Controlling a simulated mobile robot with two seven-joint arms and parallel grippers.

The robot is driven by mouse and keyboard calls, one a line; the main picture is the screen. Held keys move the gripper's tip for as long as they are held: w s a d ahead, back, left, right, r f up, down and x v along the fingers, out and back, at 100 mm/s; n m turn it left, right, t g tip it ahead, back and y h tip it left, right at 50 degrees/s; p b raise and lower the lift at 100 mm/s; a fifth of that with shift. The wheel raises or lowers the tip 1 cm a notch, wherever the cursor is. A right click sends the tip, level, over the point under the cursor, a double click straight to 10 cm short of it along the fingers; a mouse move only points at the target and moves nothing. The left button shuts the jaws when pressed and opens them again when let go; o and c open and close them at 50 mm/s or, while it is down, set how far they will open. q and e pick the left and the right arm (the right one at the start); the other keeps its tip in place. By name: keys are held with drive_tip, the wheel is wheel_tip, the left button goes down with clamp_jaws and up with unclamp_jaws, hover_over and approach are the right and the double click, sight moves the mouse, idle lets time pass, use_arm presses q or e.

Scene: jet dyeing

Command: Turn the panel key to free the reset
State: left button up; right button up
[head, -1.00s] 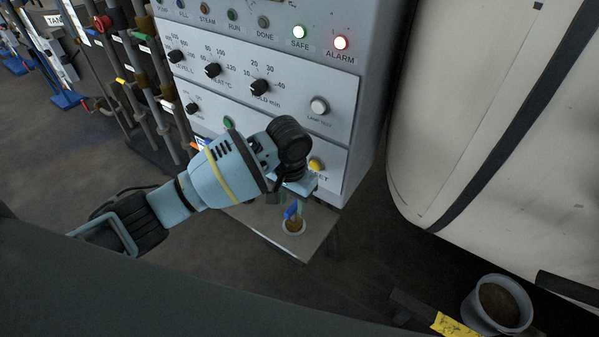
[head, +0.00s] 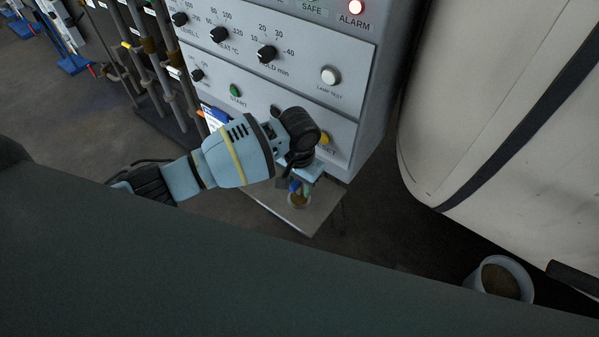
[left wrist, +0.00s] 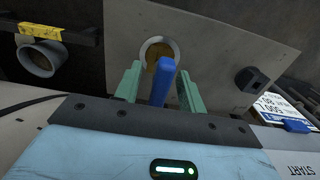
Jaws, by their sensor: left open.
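A blue upright piece, which looks like the key's handle (left wrist: 162,82), stands in a small round cup (left wrist: 150,46) on the shelf below the panel. My left gripper (head: 302,188) is low over that shelf. In the left wrist view its two green fingers stand apart, one on each side of the blue piece; I cannot tell whether they touch it. In the head view my wrist partly hides the blue piece. The yellow reset button (head: 323,138) sits on the lower panel, its label partly covered by my wrist. No key slot can be made out for certain. My right gripper is not in view.
The grey control panel (head: 345,110) carries knobs, a green START button (head: 235,90) and a lit red ALARM lamp (head: 357,7). The metal shelf (head: 320,215) juts out below. A large pale vessel (head: 480,100) stands right, with a bucket (head: 505,280) on the floor.

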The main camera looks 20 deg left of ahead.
use_arm(q)
drive_tip(key=shift+f, duration=0.45)
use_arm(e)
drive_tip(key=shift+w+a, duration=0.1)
use_arm(q)
clamp_jaws()
drive_tip(key=shift+w+m, duration=0.1)
drive_tip(key=shift+m, duration=1.4)
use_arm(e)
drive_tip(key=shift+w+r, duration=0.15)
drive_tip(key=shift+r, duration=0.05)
use_arm(q)
drive_tip(key=shift+m, duration=1.4)
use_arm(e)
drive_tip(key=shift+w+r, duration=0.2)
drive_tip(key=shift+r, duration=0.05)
